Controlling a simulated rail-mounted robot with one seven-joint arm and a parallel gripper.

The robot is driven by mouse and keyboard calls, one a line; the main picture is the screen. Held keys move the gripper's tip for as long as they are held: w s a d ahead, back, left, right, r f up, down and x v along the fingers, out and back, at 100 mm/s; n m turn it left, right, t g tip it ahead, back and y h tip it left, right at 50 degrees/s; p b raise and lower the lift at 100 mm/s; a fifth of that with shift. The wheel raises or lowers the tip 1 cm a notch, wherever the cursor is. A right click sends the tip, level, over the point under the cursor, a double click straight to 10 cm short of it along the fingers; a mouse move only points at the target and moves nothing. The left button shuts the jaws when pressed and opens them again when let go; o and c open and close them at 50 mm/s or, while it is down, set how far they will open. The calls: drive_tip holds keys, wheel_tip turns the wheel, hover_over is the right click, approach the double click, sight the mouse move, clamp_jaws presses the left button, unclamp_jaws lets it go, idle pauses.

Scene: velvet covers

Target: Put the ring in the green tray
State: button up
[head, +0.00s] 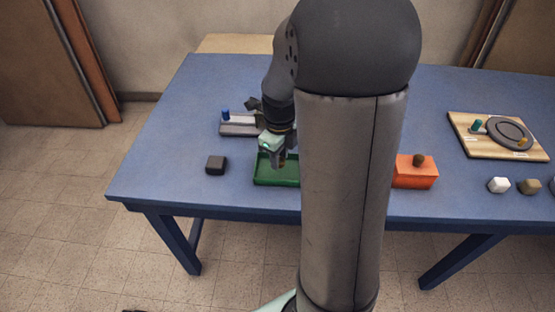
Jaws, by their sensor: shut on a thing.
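The green tray (276,182) lies on the blue table near its front edge, and my arm hides its right part. My gripper (280,163) is over the tray, pointing down, with its tips at or just above the tray's inside. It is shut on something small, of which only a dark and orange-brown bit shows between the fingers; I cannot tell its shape. I cannot make out a ring elsewhere on the table with certainty.
A black cube (216,165) sits left of the tray. A grey board with a blue peg (225,114) is behind it. An orange block (416,172) with a brown ball stands right of my arm. A wooden board (480,147) with a grey disc and several small blocks are farther right.

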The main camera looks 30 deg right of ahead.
sight(280, 172)
drive_tip(key=shift+w+d+f, duration=0.25)
drive_tip(key=shift+d+f, duration=0.1)
drive_tip(key=shift+f, duration=0.2)
drive_tip(key=shift+a+f, duration=0.1)
drive_tip(key=shift+f, duration=1.3)
drive_tip(key=shift+f, duration=0.1)
drive_tip(key=shift+f+b, duration=0.15)
drive_tip(key=shift+b, duration=0.2)
drive_tip(key=o, duration=0.9)
drive_tip(key=shift+o, duration=0.2)
